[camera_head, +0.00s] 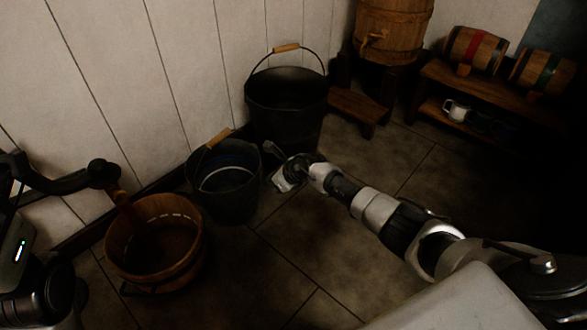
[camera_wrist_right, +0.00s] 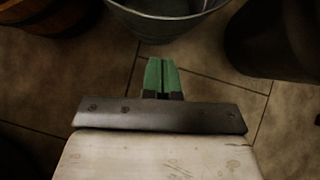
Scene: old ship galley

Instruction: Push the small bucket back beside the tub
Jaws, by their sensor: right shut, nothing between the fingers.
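The small bucket (camera_head: 225,205), dark metal with a wooden grip on its raised handle, stands on the floor between the wooden tub (camera_head: 185,268) and a larger dark bucket. A gap of floor shows between the small bucket and the tub in the right wrist view. My right gripper (camera_head: 276,168) is just right of the small bucket. In the right wrist view its green fingers (camera_wrist_right: 162,76) are shut and empty, pointing at the small bucket's near wall (camera_wrist_right: 165,32), apart from it in the picture. My left gripper is not visible; only parts of my left arm show.
The larger bucket (camera_head: 287,105) stands behind, near the panelled wall (camera_head: 200,60). A wooden barrel (camera_head: 395,30) with a tap is at the back. A low shelf (camera_head: 460,85) with small kegs and a white mug (camera_head: 456,110) is at right. The front middle floor is clear.

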